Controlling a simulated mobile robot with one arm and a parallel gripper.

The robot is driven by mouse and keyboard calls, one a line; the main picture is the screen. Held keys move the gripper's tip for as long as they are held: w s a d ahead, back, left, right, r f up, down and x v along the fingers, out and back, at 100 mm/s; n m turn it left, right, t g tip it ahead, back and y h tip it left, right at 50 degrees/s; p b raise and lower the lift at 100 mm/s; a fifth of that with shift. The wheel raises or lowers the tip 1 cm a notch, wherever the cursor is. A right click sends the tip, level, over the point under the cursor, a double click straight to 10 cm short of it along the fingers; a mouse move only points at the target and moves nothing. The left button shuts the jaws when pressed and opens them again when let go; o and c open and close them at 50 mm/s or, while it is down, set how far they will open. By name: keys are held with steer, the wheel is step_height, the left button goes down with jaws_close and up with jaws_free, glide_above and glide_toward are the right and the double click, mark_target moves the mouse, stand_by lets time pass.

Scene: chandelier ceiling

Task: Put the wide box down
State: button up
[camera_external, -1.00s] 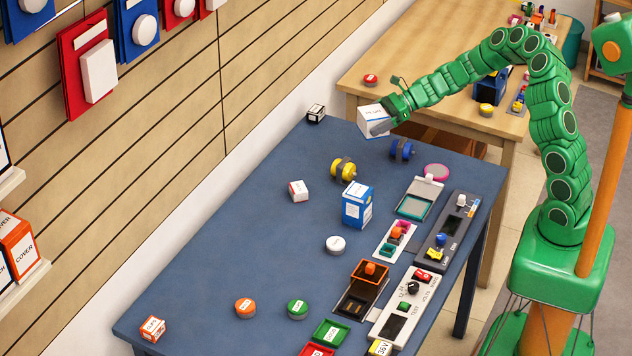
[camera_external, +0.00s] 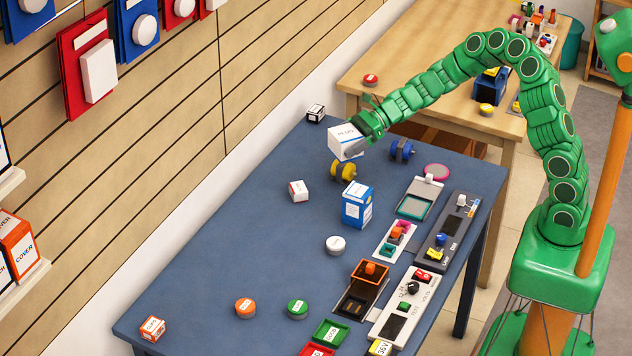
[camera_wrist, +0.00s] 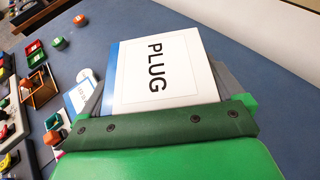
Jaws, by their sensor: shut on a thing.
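The wide box (camera_external: 346,141) is white with a blue edge and a label that reads PLUG in the wrist view (camera_wrist: 168,68). My gripper (camera_external: 361,133) is shut on it, with grey fingers on either side of the box in the wrist view (camera_wrist: 165,88).
A blue-and-white box (camera_external: 357,206), a small white box (camera_external: 298,191), a white disc (camera_external: 336,245) and a blue dumbbell-shaped part (camera_external: 402,150) stand nearby. Panels and trays line the right edge. The table's left-middle is clear.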

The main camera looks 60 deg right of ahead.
steer(key=s+a+n+g+y, duration=0.2)
steer(key=a+n+g, duration=0.1)
steer(key=a, duration=2.3)
steer(key=shift+w+a+f, duration=0.9)
steer(key=shift+w+f, duration=0.65)
steer(key=shift+w, duration=0.45)
steer(key=shift+w+a+f, duration=0.95)
steer(key=shift+w+f, duration=0.55)
steer(key=shift+w, duration=0.5)
steer(key=shift+w+a+f, duration=0.9)
steer(key=shift+w+f, duration=0.65)
steer(key=shift+w, duration=0.45)
steer(key=shift+w+a+f, duration=0.1)
steer(key=shift+w+f, duration=0.15)
steer(key=shift+f, duration=1.6)
steer(key=shift+f, duration=0.15)
steer(key=o, duration=0.7)
steer(key=shift+o, duration=0.2)
